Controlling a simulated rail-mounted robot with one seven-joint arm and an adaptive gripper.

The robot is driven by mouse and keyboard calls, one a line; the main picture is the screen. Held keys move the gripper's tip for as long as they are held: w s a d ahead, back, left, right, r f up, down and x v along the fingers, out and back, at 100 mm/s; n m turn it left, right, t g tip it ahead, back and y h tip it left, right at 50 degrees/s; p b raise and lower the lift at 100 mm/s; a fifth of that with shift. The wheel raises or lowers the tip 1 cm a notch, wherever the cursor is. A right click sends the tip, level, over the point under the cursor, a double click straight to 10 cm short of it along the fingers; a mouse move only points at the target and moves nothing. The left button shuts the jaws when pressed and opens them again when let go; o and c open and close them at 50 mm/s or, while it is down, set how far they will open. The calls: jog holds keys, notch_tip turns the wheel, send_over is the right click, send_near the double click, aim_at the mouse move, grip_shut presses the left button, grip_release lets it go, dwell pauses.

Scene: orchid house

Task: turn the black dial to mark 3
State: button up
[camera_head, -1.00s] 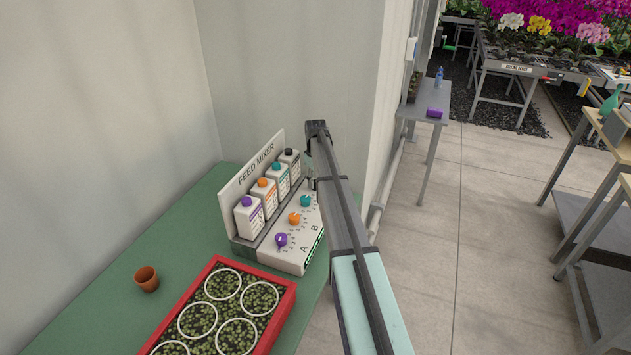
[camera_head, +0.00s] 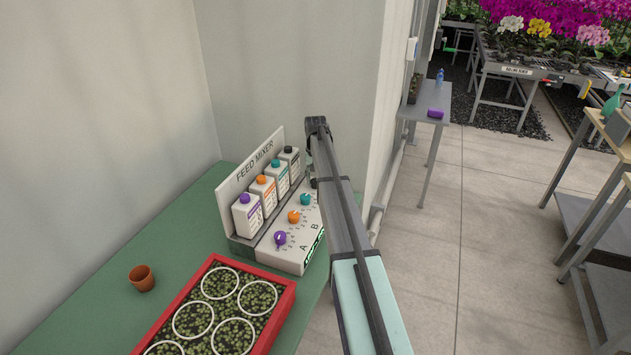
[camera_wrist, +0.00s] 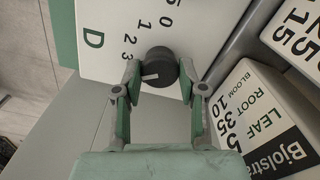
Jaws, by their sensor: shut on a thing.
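The black dial (camera_wrist: 160,66) is on the white panel (camera_wrist: 100,15) of the feed mixer in the wrist view. A pale pointer line on the dial faces left and slightly down, just below the printed 3; the exact alignment is hard to tell. My gripper (camera_wrist: 158,78) has one finger on each side of the dial and is shut on it. A letter D is printed left of the numbers. In the head view the feed mixer (camera_head: 292,248) stands on the green bench, and my arm hides the black dial. My gripper is behind the arm there.
The purple dial (camera_head: 280,238), orange dial (camera_head: 293,217) and teal dial (camera_head: 306,199) sit along the panel. Several white bottles stand behind them; one bottle (camera_wrist: 262,110) is close to my right finger. A red tray (camera_head: 283,310) and a clay pot (camera_head: 142,278) are on the bench.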

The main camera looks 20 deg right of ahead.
aim_at(315, 180)
jog(key=shift+m, duration=1.2)
jog(key=shift+b, duration=0.3)
jog(key=o, duration=1.1)
jog(key=shift+o, duration=0.2)
notch_tip(315, 180, up, 12)
